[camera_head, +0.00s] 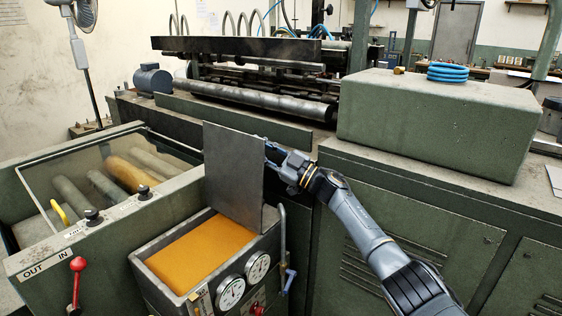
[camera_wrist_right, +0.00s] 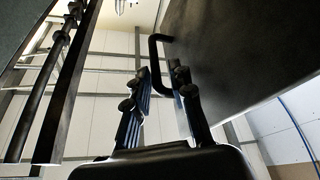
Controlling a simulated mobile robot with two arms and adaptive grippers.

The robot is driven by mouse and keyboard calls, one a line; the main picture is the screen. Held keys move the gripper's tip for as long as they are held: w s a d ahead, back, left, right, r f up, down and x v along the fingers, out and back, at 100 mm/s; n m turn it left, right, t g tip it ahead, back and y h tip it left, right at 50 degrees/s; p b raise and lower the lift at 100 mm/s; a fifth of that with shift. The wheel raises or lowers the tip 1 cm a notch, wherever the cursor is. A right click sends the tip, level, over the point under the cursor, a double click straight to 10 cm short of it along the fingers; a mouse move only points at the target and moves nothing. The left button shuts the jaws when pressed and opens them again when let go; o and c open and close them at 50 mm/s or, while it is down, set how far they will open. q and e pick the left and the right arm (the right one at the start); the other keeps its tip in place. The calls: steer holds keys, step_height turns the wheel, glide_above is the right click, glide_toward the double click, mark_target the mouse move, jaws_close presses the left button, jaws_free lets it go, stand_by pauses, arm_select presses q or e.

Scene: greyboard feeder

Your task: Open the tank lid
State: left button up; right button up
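The tank lid (camera_head: 233,172) is a flat grey metal plate. It stands upright at the back of the tank (camera_head: 150,268), which is open and shows an orange-yellow content (camera_head: 200,250). My right gripper (camera_head: 272,152) is at the lid's right side, near its upper part. In the right wrist view the lid (camera_wrist_right: 240,50) fills the upper right, and its dark bent handle (camera_wrist_right: 154,60) lies between my gripper's two fingers (camera_wrist_right: 161,85). The fingers are apart, with a gap beside the handle. My left gripper is not in view.
Two gauges (camera_head: 232,292) and a blue-handled valve (camera_head: 289,280) are on the tank's front and right. A pipe (camera_head: 282,235) rises beside it. A green machine cover (camera_head: 430,120) stands at the right, and a roller (camera_head: 250,98) lies behind. A glass-covered bin (camera_head: 110,180) is at the left.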

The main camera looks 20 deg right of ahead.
steer(key=v, duration=0.7)
steer(key=shift+s+d+f, duration=0.2)
steer(key=shift+d, duration=0.05)
